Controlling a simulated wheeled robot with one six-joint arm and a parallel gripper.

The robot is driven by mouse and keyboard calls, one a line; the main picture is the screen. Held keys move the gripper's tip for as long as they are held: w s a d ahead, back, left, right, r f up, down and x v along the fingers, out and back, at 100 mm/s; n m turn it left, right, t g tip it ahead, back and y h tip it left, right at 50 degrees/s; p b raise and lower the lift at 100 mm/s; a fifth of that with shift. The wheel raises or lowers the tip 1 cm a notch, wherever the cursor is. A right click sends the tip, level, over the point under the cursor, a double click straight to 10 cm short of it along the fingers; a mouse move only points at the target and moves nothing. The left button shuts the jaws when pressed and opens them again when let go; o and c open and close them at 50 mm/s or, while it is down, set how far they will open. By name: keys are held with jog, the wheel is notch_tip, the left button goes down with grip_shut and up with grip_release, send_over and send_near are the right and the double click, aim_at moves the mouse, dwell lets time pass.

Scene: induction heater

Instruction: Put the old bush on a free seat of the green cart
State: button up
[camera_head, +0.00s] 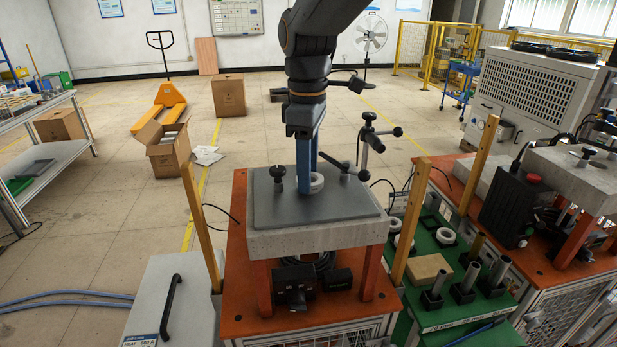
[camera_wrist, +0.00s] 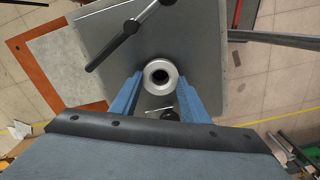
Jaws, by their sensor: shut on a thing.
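The old bush (camera_head: 317,182) is a pale metal ring at the grey plate (camera_head: 265,208) on the concrete-coloured block. In the wrist view the bush (camera_wrist: 159,87) sits between the two blue fingers. My gripper (camera_head: 309,184) points straight down and is shut on the bush; it also shows in the wrist view (camera_wrist: 159,80). I cannot tell whether the bush is in the plate's bore or just above it. The green cart (camera_head: 455,322) stands to the right, with pale rings (camera_head: 445,236) and dark square seats, some without a ring.
A black clamp arm (camera_head: 345,166) on a post reaches over the plate beside my gripper. Wooden posts (camera_head: 201,225) rise around the orange bench. The cart also carries upright cylinders (camera_head: 497,272) and a tan block (camera_head: 427,269). Open floor lies behind.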

notch_tip(320, 180, up, 17)
jog(key=p, duration=0.5)
dwell(0.6)
jog(key=shift+f, duration=0.1)
